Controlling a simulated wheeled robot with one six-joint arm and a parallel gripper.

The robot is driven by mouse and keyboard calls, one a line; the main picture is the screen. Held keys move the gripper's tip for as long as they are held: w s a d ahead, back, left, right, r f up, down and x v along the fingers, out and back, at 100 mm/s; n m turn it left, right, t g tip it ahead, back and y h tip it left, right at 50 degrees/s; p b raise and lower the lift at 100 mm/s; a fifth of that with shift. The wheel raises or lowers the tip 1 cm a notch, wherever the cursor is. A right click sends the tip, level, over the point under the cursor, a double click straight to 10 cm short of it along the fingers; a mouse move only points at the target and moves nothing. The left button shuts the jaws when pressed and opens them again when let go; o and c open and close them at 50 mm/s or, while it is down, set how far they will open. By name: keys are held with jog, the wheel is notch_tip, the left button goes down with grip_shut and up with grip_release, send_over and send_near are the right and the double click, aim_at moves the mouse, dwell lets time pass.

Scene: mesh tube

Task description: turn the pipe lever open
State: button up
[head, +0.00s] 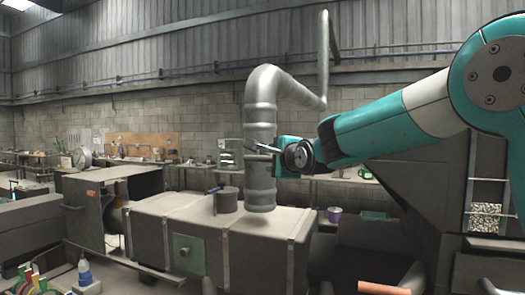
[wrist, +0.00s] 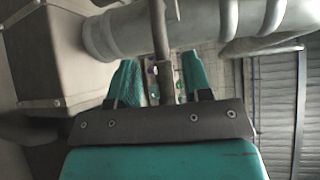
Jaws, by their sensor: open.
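The silver pipe (head: 261,110) rises from a large grey box in the middle of the head view. It also runs across the top of the wrist view (wrist: 200,28). A dark rod-shaped lever (wrist: 159,30) stands out in front of the pipe in the wrist view. Its lower end lies between the two teal fingers of my gripper (wrist: 160,78), with a gap on each side. In the head view my gripper (head: 270,150) is in front of the pipe, coming from the right. It is open. The lever is too small to make out clearly in the head view.
The grey box (head: 150,220) fills the space below the pipe, with a dark pot (head: 227,200) on top. A cabinet (head: 110,195) stands to the left. A workbench with a wooden board (head: 140,143) lines the brick wall.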

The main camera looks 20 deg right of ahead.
aim_at(264, 159)
jog(key=p+x, duration=0.3)
jog(key=x, duration=0.4)
jog(key=shift+w, duration=0.15)
jog(key=shift+f, duration=0.1)
grip_shut()
